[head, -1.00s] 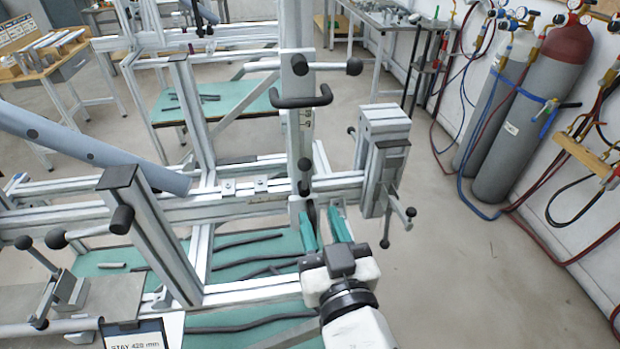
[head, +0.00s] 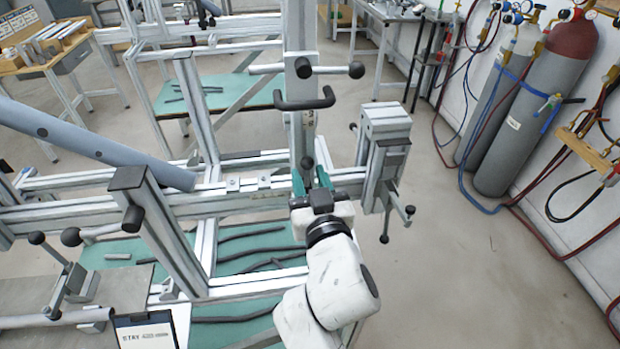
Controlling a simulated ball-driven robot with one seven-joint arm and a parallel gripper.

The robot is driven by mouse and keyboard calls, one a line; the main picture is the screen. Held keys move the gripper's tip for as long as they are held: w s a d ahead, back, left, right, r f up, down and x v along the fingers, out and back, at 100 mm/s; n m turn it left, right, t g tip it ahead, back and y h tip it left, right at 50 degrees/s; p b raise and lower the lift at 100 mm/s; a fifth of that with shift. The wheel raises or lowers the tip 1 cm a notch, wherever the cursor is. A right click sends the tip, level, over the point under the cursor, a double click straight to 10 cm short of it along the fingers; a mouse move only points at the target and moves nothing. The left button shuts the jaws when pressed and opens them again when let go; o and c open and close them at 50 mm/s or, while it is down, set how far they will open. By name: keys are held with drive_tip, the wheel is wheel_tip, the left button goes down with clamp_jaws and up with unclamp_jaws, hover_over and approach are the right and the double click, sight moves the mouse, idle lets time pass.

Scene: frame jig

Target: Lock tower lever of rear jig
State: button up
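The jig's upright aluminium tower (head: 301,130) rises in the middle of the head view. A lower black knob (head: 307,162) sits on the tower just above the fingertips. The gripper body hides what lies between and beneath the fingers, so contact cannot be told.
A clamp block with a small T-handle (head: 384,150) stands close right of my gripper. A slanted grey tube (head: 90,145) and a short post (head: 155,220) are to the left. Gas cylinders (head: 535,100) stand at the right wall. Floor between is clear.

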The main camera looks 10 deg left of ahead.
clamp_jaws()
drive_tip(key=shift+r, duration=0.15)
idle(1.0)
